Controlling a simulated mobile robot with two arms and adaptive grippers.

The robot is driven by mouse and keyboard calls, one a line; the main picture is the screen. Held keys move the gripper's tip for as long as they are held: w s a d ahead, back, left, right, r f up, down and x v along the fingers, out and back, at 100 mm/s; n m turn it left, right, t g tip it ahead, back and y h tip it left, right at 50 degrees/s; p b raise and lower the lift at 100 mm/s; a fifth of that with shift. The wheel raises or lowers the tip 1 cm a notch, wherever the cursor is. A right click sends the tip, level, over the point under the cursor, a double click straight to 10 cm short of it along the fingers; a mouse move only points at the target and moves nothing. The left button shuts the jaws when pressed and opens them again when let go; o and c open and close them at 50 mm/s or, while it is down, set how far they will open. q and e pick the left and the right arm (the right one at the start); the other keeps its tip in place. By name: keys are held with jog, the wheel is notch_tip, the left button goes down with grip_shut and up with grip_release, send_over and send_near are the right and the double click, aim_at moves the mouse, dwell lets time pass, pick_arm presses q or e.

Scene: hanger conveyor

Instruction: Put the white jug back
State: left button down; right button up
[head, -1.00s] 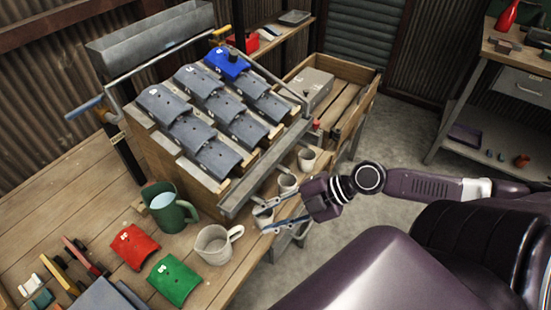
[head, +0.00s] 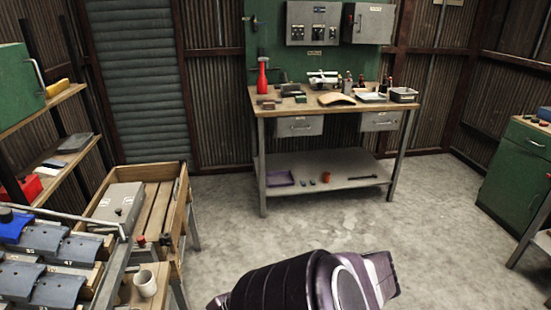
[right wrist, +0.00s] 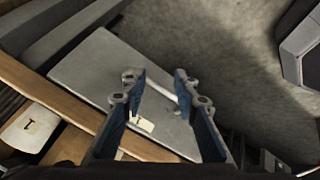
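The white jug does not show in the head view now, and I cannot make it out in the right wrist view. A small white cup (head: 146,283) stands at the lower left of the head view, beside the hanger rack's rail. My right gripper (right wrist: 160,88) is open in the right wrist view, its two blue-grey fingers apart with nothing held between them. Below it lie a flat grey panel (right wrist: 95,65) and a wooden edge. My left gripper is in neither view.
Grey numbered hangers (head: 62,286) and a blue one fill the lower left. A wooden tray (head: 160,200) holds a grey box (head: 117,203). A workbench (head: 330,105) with a red bottle (head: 263,76) stands at the back. The concrete floor (head: 330,220) between is clear.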

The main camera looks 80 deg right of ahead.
jog(key=s+a+f+m+g+h, duration=0.1)
jog(key=s+a+f+m+g, duration=0.15)
jog(key=s+f, duration=0.6)
jog(key=s+a+f+m+g+h, duration=0.1)
jog(key=s+f+m, duration=0.2)
jog(key=s+f, duration=0.55)
jog(key=s+a+f+m+g, duration=0.1)
jog(key=s+a+f, duration=0.3)
jog(key=a+f, duration=0.2)
jog(key=s+a+f+m+g, duration=0.1)
jog(key=s+a+f, duration=0.4)
jog(key=a, duration=0.6)
jog(key=shift+s+f, duration=0.2)
jog(key=shift+f, duration=0.35)
jog(key=shift+s+a+m+g, duration=0.1)
jog(key=shift+m+g, duration=0.15)
